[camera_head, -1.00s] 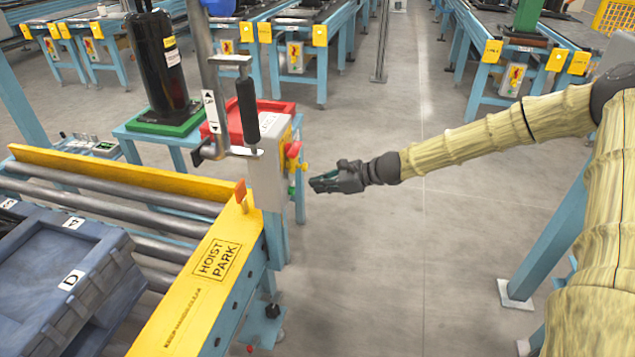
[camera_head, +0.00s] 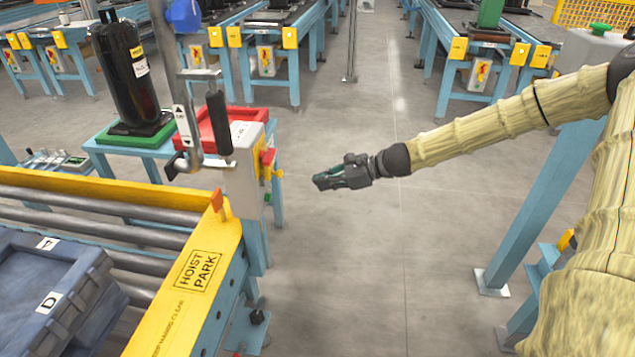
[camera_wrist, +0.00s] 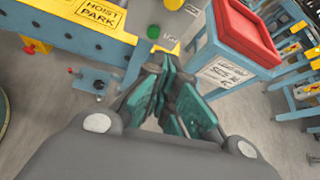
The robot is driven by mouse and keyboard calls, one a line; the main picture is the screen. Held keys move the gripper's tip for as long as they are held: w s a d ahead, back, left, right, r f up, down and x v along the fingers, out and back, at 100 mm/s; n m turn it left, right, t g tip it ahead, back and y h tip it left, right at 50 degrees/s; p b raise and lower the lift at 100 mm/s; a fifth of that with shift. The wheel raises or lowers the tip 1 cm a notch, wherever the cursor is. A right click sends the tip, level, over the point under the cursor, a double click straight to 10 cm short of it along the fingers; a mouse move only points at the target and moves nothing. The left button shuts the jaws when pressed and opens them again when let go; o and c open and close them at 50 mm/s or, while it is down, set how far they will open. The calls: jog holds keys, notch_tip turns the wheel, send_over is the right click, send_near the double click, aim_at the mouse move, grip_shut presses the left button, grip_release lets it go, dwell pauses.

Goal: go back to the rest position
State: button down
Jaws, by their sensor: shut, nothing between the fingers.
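My gripper (camera_head: 328,181) is shut and empty, held out in the air over the open floor at the end of my yellowish sleeved arm. It is to the right of the grey control box (camera_head: 243,180) of the hoist station and apart from it. In the wrist view my gripper (camera_wrist: 172,95) has its green-padded fingers together with nothing between them. The yellow hoist park beam (camera_wrist: 75,15) shows at the upper left of that view.
A roller conveyor with the yellow beam (camera_head: 185,300) and a blue-grey crate (camera_head: 30,290) stand at the left. A red tray (camera_head: 225,125) and a black compressor (camera_head: 125,75) stand behind. A blue post (camera_head: 545,205) is at the right. The middle floor is clear.

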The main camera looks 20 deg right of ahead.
jog(key=shift+s+d+r, duration=0.1)
jog(key=shift+d, duration=0.05)
dwell(0.5)
jog(key=s+a+f+n+g+h+p, duration=0.3)
jog(key=s+a+f+n, duration=0.15)
jog(key=s+f, duration=0.5)
jog(key=s+a+f+n+g+h+p, duration=0.25)
jog(key=s+f+n, duration=0.35)
jog(key=s+f, duration=0.35)
jog(key=s+a+f+n+g+h+p, duration=0.1)
jog(key=s+n, duration=0.5)
jog(key=s, duration=0.6)
jog(key=s+a+f+n+g+h+p, duration=0.1)
jog(key=s+a+n+h+p, duration=0.2)
jog(key=s+n, duration=0.4)
jog(key=s, duration=0.5)
jog(key=shift+a+f+p, duration=0.2)
jog(key=shift+f+p, duration=0.1)
jog(key=shift+p, duration=0.1)
